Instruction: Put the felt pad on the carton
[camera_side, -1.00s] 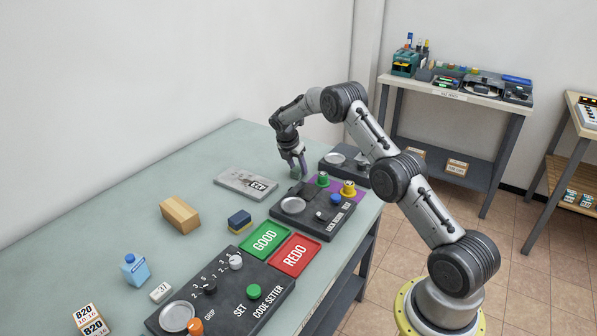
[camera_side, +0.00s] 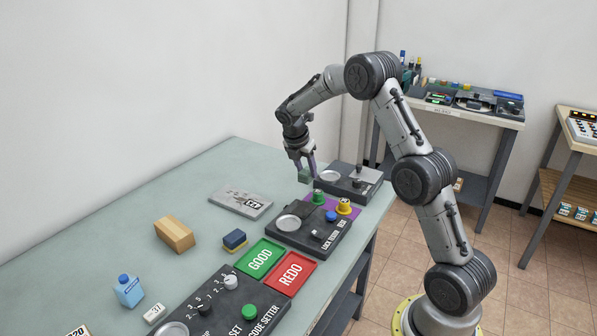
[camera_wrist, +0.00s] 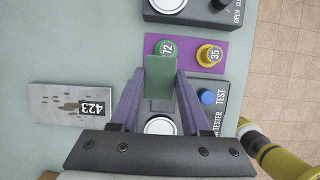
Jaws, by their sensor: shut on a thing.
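My gripper (camera_side: 303,165) is shut on a thin green square piece, which looks like the felt pad (camera_side: 304,176). It is held above the table near the far panels. In the wrist view the felt pad (camera_wrist: 160,80) sits between the two purple fingertips (camera_wrist: 160,88) and partly covers the green knob's surroundings and the tester. A tan box (camera_side: 174,236), likely the carton, lies on the table at the left, well away from my gripper.
A grey plate marked 423 (camera_side: 241,202) lies between. A purple mat (camera_wrist: 225,49) with green and yellow knobs and the lock tester (camera_side: 314,240) are nearby. A blue-and-yellow block (camera_side: 234,241), green GOOD tray (camera_side: 279,244), red REDO tray (camera_side: 309,264) and blue bottle (camera_side: 129,291) stand nearer.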

